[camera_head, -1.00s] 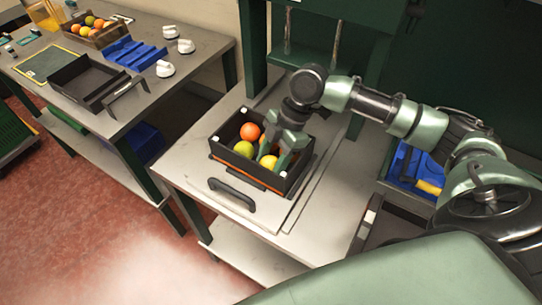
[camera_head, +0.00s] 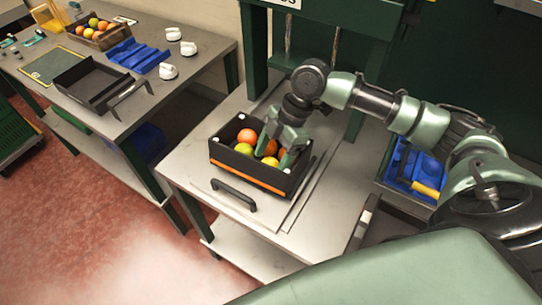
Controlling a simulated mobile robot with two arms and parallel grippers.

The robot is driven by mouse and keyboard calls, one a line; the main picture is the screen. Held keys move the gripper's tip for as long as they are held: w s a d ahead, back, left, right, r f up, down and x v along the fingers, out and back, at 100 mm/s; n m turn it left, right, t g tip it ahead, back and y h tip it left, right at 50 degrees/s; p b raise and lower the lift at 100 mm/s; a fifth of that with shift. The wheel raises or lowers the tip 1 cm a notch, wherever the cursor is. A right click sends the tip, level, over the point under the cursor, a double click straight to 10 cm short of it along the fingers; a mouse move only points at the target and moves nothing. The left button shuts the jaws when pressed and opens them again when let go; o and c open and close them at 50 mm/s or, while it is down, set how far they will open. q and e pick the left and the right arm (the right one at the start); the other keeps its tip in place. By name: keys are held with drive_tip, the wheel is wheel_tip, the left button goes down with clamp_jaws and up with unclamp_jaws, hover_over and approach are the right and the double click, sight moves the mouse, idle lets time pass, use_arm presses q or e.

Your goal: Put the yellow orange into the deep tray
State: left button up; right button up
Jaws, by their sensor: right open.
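A black box (camera_head: 240,168) with an orange stripe stands on the middle table and holds several round fruits. A yellow orange (camera_head: 269,161) lies near its front wall, partly hidden by the wall. A yellow-green fruit (camera_head: 244,149) and an orange one (camera_head: 247,135) lie to its left, and another orange-coloured fruit shows partly behind my gripper. My right gripper (camera_head: 275,149) is open, pointing down into the box, its fingers among the fruits beside the yellow one. I cannot tell whether it touches any. An empty black tray (camera_head: 85,98), possibly the deep tray, stands on the left table. My left gripper is not in view.
The left table also holds a crate of fruit (camera_head: 84,37), blue holders (camera_head: 137,55) and white knob-like pieces (camera_head: 168,71). A black handle (camera_head: 233,196) is in front of the box. A blue bin (camera_head: 408,165) is at right.

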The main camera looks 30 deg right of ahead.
wheel_tip(320, 180, up, 2)
drive_tip(key=shift+s+p, duration=0.1)
drive_tip(key=shift+p, duration=0.5)
drive_tip(key=shift+d+r+p, duration=0.15)
drive_tip(key=shift+r+p, duration=0.75)
drive_tip(key=shift+p, duration=0.1)
wheel_tip(320, 180, up, 3)
drive_tip(key=p, duration=0.3)
drive_tip(key=shift+r, duration=0.1)
